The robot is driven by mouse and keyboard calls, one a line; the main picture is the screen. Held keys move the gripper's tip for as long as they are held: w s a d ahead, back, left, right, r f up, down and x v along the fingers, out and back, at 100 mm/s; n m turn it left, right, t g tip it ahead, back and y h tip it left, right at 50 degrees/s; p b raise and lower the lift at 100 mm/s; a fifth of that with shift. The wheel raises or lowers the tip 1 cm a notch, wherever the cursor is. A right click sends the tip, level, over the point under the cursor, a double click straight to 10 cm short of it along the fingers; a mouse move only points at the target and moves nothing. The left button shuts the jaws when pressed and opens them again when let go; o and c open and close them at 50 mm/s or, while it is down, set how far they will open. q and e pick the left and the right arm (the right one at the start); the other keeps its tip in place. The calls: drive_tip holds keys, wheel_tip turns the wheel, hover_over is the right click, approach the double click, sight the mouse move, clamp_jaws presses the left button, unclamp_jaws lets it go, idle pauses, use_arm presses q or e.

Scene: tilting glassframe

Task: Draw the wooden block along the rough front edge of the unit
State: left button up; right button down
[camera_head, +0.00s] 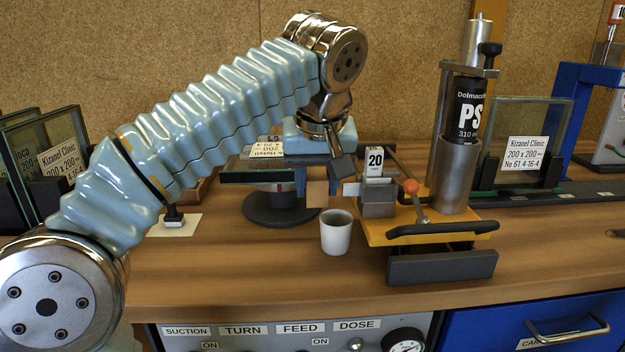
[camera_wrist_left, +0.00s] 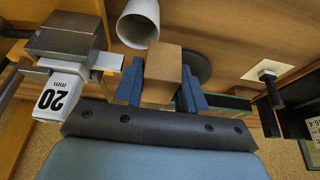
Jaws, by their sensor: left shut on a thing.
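My left gripper (camera_head: 318,178) is shut on the wooden block (camera_wrist_left: 162,74), with one blue finger on each side of it in the left wrist view. The block's lower end (camera_head: 317,193) shows below the gripper in the head view. The unit (camera_head: 258,177) is a dark-edged glass pane with a label, lying flat on a black round stand (camera_head: 278,210). Its edge (camera_wrist_left: 230,103) shows beside one finger in the left wrist view. My gripper and arm hide part of the unit. I cannot tell whether the block touches its edge. My right gripper is not in view.
A white cup (camera_head: 336,234) stands in front of the gripper. Close to the right is a dispenser with a 20 mm block (camera_head: 374,162), an orange plate (camera_head: 385,232) and a black cartridge (camera_head: 465,110). Glass units stand in racks on both sides.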

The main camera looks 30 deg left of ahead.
use_arm(q)
drive_tip(key=shift+s, duration=0.1)
drive_tip(key=s+d, duration=0.3)
drive_tip(key=s, duration=0.2)
drive_tip(key=shift+s+d+b, duration=0.3)
drive_tip(key=shift+s+b, duration=0.1)
idle(0.5)
